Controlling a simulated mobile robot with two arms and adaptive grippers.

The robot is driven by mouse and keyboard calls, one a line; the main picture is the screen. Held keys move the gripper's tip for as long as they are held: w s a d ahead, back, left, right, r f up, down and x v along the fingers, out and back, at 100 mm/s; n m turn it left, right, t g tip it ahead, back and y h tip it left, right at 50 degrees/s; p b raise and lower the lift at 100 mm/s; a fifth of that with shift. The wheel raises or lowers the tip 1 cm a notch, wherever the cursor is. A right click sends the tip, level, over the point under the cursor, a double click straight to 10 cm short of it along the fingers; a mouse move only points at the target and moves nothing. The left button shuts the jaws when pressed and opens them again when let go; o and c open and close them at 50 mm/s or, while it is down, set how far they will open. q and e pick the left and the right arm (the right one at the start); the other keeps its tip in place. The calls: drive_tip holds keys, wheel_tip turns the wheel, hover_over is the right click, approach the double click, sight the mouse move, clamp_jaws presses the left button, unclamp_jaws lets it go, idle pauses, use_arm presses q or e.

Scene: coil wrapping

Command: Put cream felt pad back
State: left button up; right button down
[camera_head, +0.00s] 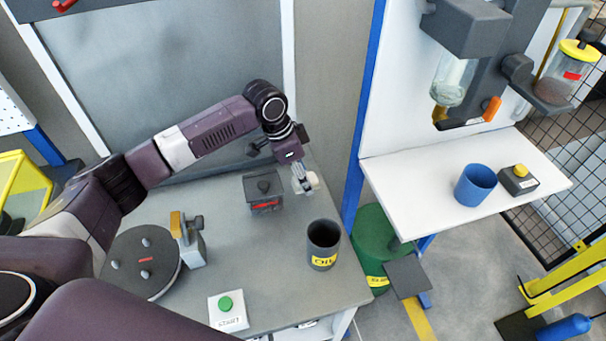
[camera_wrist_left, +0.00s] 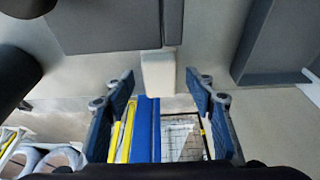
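The cream felt pad (camera_head: 313,180) is a small pale block at the back right of the grey table, right at my left gripper's fingers. In the left wrist view the pad (camera_wrist_left: 158,76) shows between the fingertips, with a gap on each side. My left gripper (camera_head: 301,178) reaches in from the back left and points down; its blue-grey fingers (camera_wrist_left: 160,78) are spread. Whether the pad rests on anything is hard to tell. My right gripper is not in view.
A dark box with a red mark (camera_head: 263,205) stands left of the gripper, and a dark OIL cup (camera_head: 323,250) in front. A round pegged plate (camera_head: 140,275), a clamp-like stand (camera_head: 193,250) and a START button (camera_head: 226,310) occupy the table's left and front. The table's middle is clear.

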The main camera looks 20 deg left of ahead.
use_arm(q)
drive_tip(key=b+v, duration=0.1)
drive_tip(key=v, duration=1.1)
drive_tip(key=shift+r, duration=0.2)
